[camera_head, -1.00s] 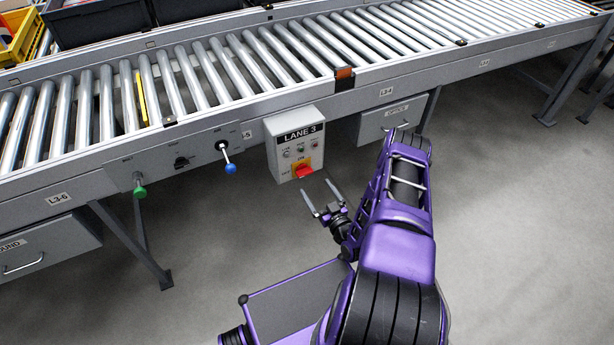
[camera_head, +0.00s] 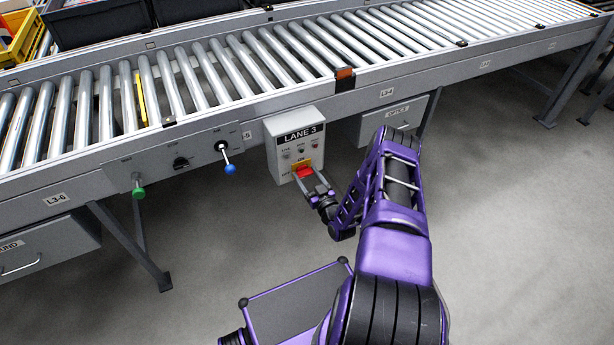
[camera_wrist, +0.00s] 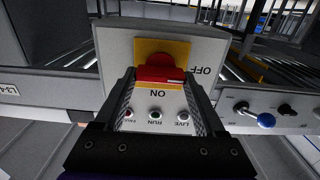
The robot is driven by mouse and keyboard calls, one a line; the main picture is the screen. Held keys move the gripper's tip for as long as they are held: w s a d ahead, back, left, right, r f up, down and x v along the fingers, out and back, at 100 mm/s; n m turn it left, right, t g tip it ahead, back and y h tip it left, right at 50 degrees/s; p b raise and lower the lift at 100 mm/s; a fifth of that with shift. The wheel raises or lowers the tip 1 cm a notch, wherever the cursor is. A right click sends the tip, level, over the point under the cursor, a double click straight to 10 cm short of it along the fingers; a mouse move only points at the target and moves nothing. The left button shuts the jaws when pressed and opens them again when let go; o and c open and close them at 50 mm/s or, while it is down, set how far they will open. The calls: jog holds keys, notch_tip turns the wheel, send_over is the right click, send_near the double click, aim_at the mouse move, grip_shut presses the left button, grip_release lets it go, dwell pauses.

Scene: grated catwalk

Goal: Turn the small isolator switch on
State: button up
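The isolator switch (camera_head: 304,171) is a red handle on a yellow plate, low on the front of a grey box labelled LANE 3 (camera_head: 284,155). In the wrist view, which is upside down, the red handle (camera_wrist: 160,68) lies crosswise, its white mark on the side of the OFF label. The ON label is at a right angle to it. My gripper (camera_head: 309,177) is at the front of the box. In the wrist view my gripper (camera_wrist: 160,75) is open, one finger at each side of the handle. I cannot tell whether either finger touches it.
A roller conveyor (camera_head: 250,65) runs above the box. Left of it, a panel has a black knob (camera_head: 180,162), a blue-tipped lever (camera_head: 229,168) and a green-tipped lever (camera_head: 138,191). A grey OPTICS box (camera_head: 395,120) hangs to the right. The floor at right is clear.

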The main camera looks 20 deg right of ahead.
jog(key=c, duration=0.7)
jog(key=shift+c, duration=0.2)
jog(key=shift+m, duration=0.5)
jog(key=m, duration=0.3)
jog(key=shift+f+m, duration=0.1)
jog(key=shift+m, duration=0.3)
jog(key=m, duration=0.4)
jog(key=shift+d+m, duration=0.15)
jog(key=shift+m, duration=0.15)
jog(key=m, duration=0.4)
jog(key=shift+f, duration=0.15)
jog(key=shift+m, duration=2.2)
jog(key=shift+s+f, duration=0.1)
